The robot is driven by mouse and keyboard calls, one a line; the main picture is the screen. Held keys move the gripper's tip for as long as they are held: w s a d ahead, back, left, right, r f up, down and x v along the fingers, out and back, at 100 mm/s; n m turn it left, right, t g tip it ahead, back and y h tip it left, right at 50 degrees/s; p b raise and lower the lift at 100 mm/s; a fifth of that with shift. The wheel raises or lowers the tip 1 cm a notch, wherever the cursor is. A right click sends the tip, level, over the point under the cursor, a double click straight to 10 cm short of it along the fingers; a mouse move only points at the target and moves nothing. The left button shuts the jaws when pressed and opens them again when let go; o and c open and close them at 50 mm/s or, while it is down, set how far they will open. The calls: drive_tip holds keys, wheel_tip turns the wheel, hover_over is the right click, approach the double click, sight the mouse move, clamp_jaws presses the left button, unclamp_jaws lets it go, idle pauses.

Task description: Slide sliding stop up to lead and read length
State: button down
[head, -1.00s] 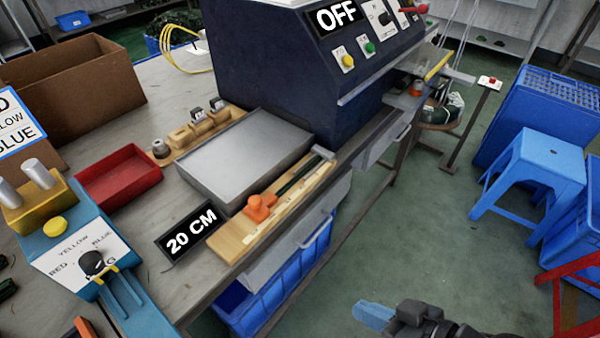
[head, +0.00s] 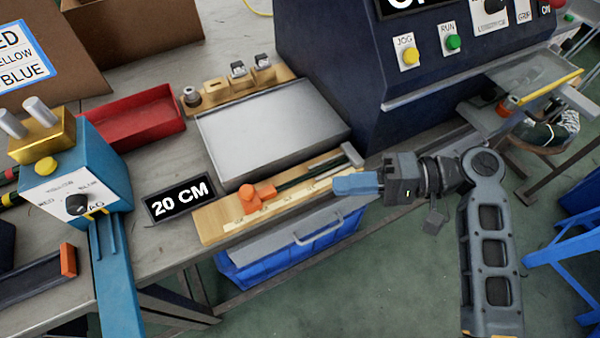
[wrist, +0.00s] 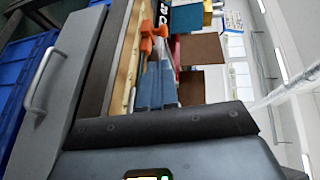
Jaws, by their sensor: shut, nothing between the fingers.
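The orange sliding stop (head: 252,199) sits near the left end of the wooden measuring board (head: 212,222), next to its pale scale strip. A dark lead (head: 306,176) lies along the board to the right of the stop, towards a grey end block (head: 352,154). A gap between stop and lead is too small to judge. A "20 CM" sign (head: 180,199) stands left of the board. My gripper (head: 336,185), with blue fingers, is shut and empty over the board's right end. In the wrist view the fingers (wrist: 155,85) point along the board towards the orange stop (wrist: 147,44).
A grey metal tray (head: 270,130) lies behind the board, with the dark blue machine (head: 350,90) behind right. A red tray (head: 130,128) and a blue device (head: 90,170) stand left. A drawer handle (head: 318,228) and blue bin (head: 290,255) are below the front edge.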

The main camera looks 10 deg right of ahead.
sight(254, 191)
drive_tip(key=x, duration=0.4)
drive_tip(key=p+x, duration=0.1)
drive_tip(key=x, duration=0.4)
drive_tip(key=r+x, duration=0.1)
drive_tip(key=x, duration=0.3)
drive_tip(key=shift+w+a+f+p, duration=0.1)
drive_tip(key=shift+w+a+p, duration=0.05)
drive_tip(key=shift+a+p, duration=0.2)
drive_tip(key=a, duration=0.2)
drive_tip(key=s+a, duration=0.1)
drive_tip(key=a, duration=0.2)
drive_tip(key=s+a, duration=0.1)
drive_tip(key=a, duration=0.2)
drive_tip(key=shift+s+a, duration=0.2)
drive_tip(key=shift+s, duration=0.05)
drive_tip(key=shift+a, duration=0.1)
